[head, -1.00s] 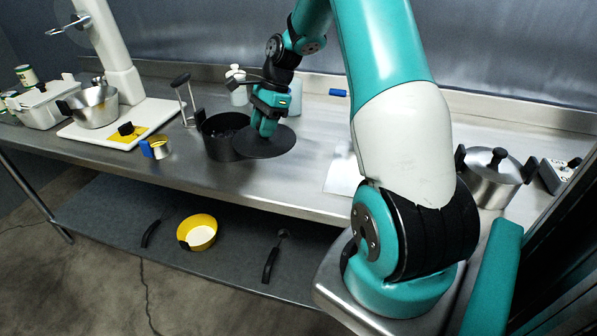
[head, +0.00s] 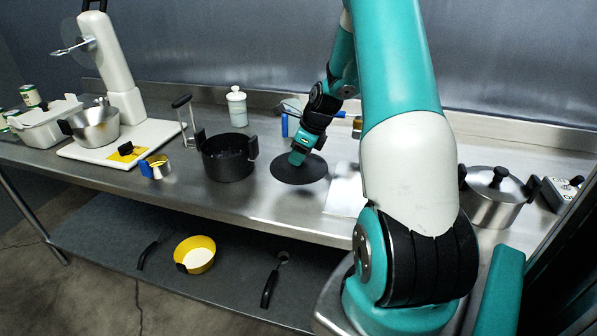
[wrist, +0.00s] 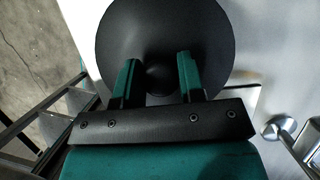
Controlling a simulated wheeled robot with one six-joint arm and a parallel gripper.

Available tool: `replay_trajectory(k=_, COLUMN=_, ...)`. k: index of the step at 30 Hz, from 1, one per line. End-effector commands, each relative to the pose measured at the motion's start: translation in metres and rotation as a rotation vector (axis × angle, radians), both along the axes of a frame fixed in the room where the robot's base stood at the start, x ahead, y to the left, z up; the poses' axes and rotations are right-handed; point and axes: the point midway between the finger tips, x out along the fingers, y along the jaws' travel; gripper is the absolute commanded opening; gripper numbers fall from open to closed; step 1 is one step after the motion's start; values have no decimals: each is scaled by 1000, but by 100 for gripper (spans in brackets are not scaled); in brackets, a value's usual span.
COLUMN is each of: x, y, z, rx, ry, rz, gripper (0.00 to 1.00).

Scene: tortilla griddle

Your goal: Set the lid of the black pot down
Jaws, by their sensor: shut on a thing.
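The black lid (head: 299,169) is a flat dark disc to the right of the black pot, close over the steel table; I cannot tell whether it touches. My gripper (head: 297,158) is shut on its knob from above. In the wrist view the lid (wrist: 165,30) fills the upper middle, and the two fingers of my gripper (wrist: 158,78) sit on either side of the round knob. The black pot (head: 228,165) stands uncovered on the table, with its handles upright.
A pale flat board (head: 345,192) lies just right of the lid. A white jar (head: 236,108) stands behind the pot. Bare table (head: 270,205) lies in front of the lid.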

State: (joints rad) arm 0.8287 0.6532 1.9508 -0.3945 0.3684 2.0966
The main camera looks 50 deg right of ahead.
Motion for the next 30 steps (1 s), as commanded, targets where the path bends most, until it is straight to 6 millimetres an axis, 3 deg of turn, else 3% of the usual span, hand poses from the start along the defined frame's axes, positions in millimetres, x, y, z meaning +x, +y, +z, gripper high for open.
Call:
replay_trajectory(k=13, x=0, y=1, z=-55, rx=3, ry=1, rz=1, gripper=12)
replay_trajectory(k=25, x=0, y=0, z=-63, rx=1, ry=0, rz=1, gripper=12)
replay_trajectory(k=26, x=0, y=0, z=-63, rx=-1, ry=0, rz=2, gripper=40)
replay_trajectory(k=28, x=0, y=0, z=-63, rx=-1, ry=0, rz=2, gripper=57)
replay_trajectory(k=30, x=0, y=0, z=-62, rx=0, ry=0, rz=1, gripper=61)
